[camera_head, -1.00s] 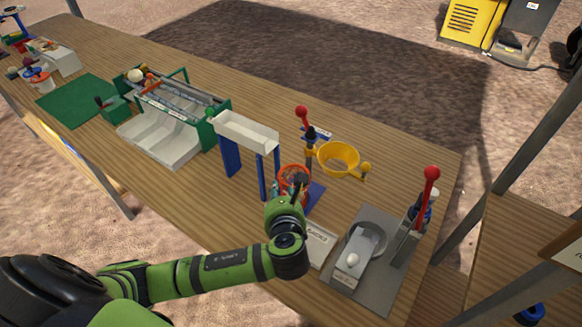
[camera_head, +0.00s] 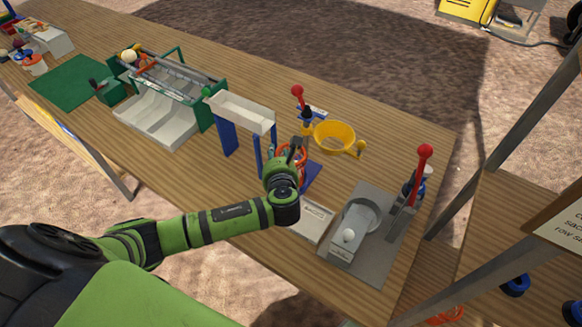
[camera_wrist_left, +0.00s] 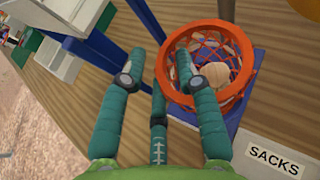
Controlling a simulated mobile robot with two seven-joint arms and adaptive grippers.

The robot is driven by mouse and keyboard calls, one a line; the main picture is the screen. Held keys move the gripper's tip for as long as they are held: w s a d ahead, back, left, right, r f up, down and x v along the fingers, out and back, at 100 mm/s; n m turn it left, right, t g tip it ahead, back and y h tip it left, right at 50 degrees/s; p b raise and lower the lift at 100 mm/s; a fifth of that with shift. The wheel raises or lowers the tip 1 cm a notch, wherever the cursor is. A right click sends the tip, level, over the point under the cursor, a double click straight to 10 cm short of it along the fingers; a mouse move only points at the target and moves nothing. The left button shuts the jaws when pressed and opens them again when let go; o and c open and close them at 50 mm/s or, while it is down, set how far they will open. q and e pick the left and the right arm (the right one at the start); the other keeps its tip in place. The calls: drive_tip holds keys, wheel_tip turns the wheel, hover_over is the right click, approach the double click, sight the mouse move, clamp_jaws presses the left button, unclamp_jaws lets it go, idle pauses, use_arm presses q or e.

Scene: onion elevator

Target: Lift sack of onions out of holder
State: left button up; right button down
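An orange ring holder (camera_wrist_left: 253,66) stands on a blue base, and a red net sack of pale onions (camera_wrist_left: 221,72) hangs inside the ring. In the head view the ring (camera_head: 304,154) is partly hidden behind my left gripper (camera_head: 294,152). In the left wrist view my left gripper (camera_wrist_left: 160,62) has its teal fingers spread apart. The right finger overlaps the ring's opening in front of the sack; the left finger is outside the ring. Whether the fingers touch the net I cannot tell. My right gripper is not in view.
A "SACKS" label (camera_wrist_left: 274,161) lies beside the base. A white trough on blue legs (camera_head: 241,112) stands left of the holder, a yellow funnel (camera_head: 334,137) behind it. A grey plate with a red lever (camera_head: 424,153) is to the right.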

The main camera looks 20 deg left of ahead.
use_arm(q)
drive_tip(key=c, duration=0.7)
clamp_jaws()
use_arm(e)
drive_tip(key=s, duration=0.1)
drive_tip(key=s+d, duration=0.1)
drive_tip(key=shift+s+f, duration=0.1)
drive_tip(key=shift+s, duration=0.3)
use_arm(q)
drive_tip(key=shift+r, duration=0.15)
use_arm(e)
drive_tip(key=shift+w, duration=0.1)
